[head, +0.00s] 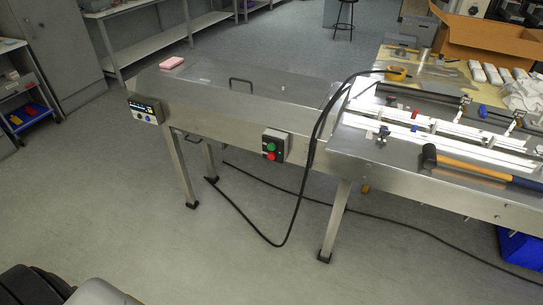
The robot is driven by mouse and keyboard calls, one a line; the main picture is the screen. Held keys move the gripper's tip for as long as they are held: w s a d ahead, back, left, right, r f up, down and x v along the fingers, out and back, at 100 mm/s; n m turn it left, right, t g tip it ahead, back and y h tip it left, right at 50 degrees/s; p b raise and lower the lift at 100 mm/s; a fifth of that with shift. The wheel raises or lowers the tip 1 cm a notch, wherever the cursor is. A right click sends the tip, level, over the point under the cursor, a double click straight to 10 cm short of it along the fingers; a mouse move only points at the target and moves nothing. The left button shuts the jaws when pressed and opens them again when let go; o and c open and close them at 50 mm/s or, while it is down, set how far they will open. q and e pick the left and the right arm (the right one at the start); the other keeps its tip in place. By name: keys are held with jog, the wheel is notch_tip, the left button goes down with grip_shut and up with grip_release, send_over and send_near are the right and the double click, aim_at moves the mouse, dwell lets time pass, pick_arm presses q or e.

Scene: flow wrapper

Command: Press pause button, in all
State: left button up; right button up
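The flow wrapper (225,92) is a long steel machine on legs across the middle of the head view. A small control box (275,146) on its front side carries a green button (271,147) above a red button (270,156). A control panel (145,110) with a lit display and small buttons is mounted at the machine's left end. I cannot read any label, so I cannot tell which button is pause. Neither gripper is in view. Nothing touches the buttons.
A steel table (400,160) with rails and a hammer (470,168) adjoins on the right. A black cable (297,215) loops down to the floor in front of the machine. A pink block (171,63) lies on top. The floor (150,240) in front is mostly clear.

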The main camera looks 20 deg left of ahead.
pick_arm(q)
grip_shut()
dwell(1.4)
